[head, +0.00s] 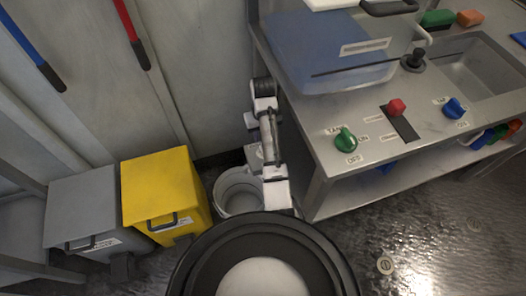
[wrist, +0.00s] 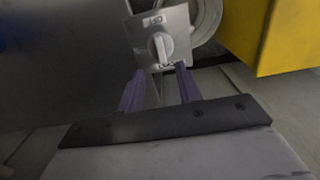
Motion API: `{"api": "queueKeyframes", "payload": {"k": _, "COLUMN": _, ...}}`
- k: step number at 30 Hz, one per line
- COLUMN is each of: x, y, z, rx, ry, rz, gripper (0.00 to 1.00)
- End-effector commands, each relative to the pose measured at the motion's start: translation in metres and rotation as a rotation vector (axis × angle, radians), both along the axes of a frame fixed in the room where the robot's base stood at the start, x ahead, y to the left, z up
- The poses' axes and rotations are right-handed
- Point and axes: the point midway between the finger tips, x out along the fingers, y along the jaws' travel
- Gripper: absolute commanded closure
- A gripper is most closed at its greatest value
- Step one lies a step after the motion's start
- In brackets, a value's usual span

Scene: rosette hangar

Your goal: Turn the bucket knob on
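The bucket knob (wrist: 160,46) is a pale grey knob on a small metal plate (wrist: 142,28), with a label above and another below it. The labels are too small to read surely. The knob's grip bar looks roughly upright in the wrist view. The grey bucket (wrist: 206,18) is just behind the plate on the right; in the head view the bucket (head: 238,192) stands on the floor beside my arm. My gripper (wrist: 160,72) is open and empty, its two purple fingers apart and pointing toward the plate. The knob appears between and beyond the fingertips; no contact shows. I cannot make out the knob in the head view.
A yellow bin (head: 162,190) and a grey bin (head: 85,210) stand left of the bucket. A metal sink bench (head: 330,170) on the right carries green (head: 346,140), red (head: 397,107) and blue (head: 454,108) controls. The floor at lower right is mostly clear.

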Motion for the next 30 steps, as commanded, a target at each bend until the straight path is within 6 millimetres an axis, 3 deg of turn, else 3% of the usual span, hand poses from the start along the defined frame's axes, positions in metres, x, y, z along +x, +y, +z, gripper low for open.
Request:
{"api": "queueKeyframes", "payload": {"k": 6, "x": -0.001, "y": 0.000, "z": -0.045, "rx": 0.001, "ry": 0.004, "rz": -0.001, "gripper": 0.65}}
{"api": "queueKeyframes", "payload": {"k": 12, "x": -0.001, "y": 0.000, "z": -0.074, "rx": 0.000, "ry": 0.003, "rz": -0.001, "gripper": 0.65}}
{"api": "queueKeyframes", "payload": {"k": 25, "x": 0.000, "y": 0.000, "z": -0.085, "rx": 0.000, "ry": 0.000, "rz": 0.000, "gripper": 0.65}}
{"api": "queueKeyframes", "payload": {"k": 30, "x": 0.000, "y": 0.000, "z": -0.085, "rx": 0.000, "ry": 0.000, "rz": 0.000, "gripper": 0.86}}
